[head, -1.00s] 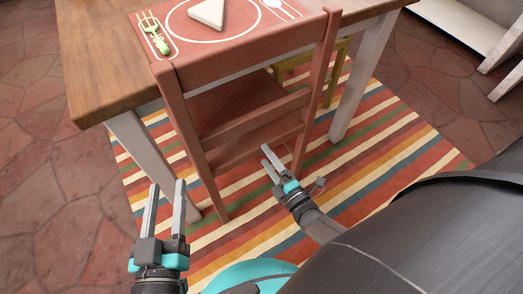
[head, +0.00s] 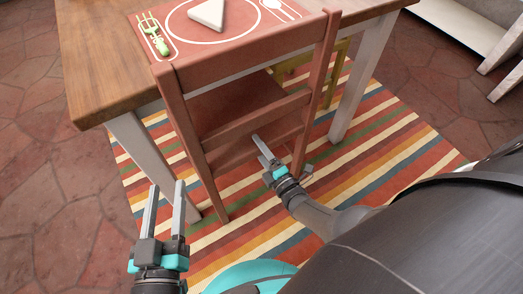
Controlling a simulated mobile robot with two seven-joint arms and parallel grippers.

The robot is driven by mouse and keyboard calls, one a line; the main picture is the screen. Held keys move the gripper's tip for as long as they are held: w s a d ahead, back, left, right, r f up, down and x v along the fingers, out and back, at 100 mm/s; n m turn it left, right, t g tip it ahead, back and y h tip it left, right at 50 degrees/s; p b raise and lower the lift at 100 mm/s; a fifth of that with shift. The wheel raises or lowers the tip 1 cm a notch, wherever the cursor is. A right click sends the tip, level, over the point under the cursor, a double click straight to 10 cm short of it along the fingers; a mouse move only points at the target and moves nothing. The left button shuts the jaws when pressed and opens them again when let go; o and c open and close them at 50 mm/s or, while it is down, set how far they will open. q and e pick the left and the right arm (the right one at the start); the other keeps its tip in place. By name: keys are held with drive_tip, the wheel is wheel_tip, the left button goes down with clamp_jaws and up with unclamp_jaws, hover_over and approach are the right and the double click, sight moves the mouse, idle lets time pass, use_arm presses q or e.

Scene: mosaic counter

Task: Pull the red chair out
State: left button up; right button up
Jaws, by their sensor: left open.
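The red chair (head: 248,50) stands with its back toward me, its seat tucked under the wooden table (head: 92,60). Its top rail, two back posts and lower slats show; the front of the seat is hidden. My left gripper (head: 166,186) is open and empty, in front of and left of the chair's left post, apart from it. My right gripper (head: 259,147) is low behind the chair back, between the two posts and near the lower slat.
A placemat with a plate outline and a white wedge (head: 207,13) lies on the table, with a green fork (head: 155,36). Pale table legs (head: 362,75) stand on both sides. A yellow chair (head: 342,62) is under the far side. The striped rug (head: 390,135) has free room at right.

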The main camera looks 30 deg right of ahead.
clamp_jaws()
idle(0.3)
idle(0.3)
